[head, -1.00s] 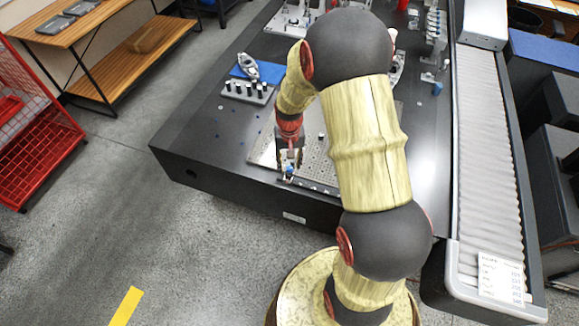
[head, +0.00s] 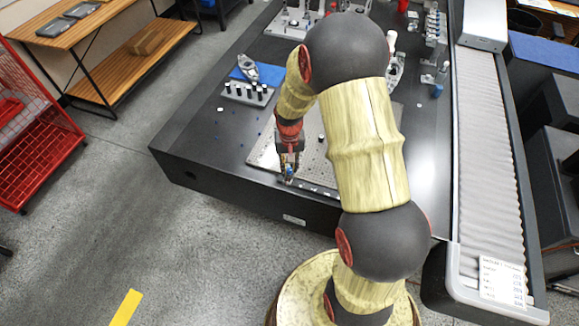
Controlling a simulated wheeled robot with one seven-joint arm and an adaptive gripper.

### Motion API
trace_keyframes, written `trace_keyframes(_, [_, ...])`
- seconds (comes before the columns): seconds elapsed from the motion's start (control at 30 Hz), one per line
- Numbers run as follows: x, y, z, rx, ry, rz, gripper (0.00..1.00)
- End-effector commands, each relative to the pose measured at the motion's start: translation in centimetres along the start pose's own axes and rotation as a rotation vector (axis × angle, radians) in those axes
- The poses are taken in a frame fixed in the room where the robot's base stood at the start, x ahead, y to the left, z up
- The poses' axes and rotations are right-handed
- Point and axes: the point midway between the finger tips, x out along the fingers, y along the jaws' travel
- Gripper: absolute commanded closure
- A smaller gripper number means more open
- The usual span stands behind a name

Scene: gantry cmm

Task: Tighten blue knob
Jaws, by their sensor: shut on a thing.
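The small blue knob (head: 289,171) is near the front edge of the perforated metal plate (head: 262,157), which lies on the dark table. My gripper (head: 288,165) reaches down to it from above, and its fingers are shut on the knob. The fingers cover part of the knob, and what lies under it is too small to make out. My arm hides the right part of the plate.
A block with several black-topped posts (head: 247,94) stands behind and left of my gripper, by a blue mat (head: 268,74) with a metal part on it. Another blue piece (head: 437,90) is at the table's right. A ribbed grey cover (head: 490,160) runs along the right side. The table's left front is mostly clear.

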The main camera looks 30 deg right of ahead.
Motion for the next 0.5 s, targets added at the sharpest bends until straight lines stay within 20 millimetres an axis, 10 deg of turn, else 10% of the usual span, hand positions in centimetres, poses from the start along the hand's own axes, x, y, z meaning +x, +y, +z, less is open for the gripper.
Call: trace_keyframes(0.5, [-0.1, -0.04, 0.01, 0.041, 0.0, 0.0, 1.0])
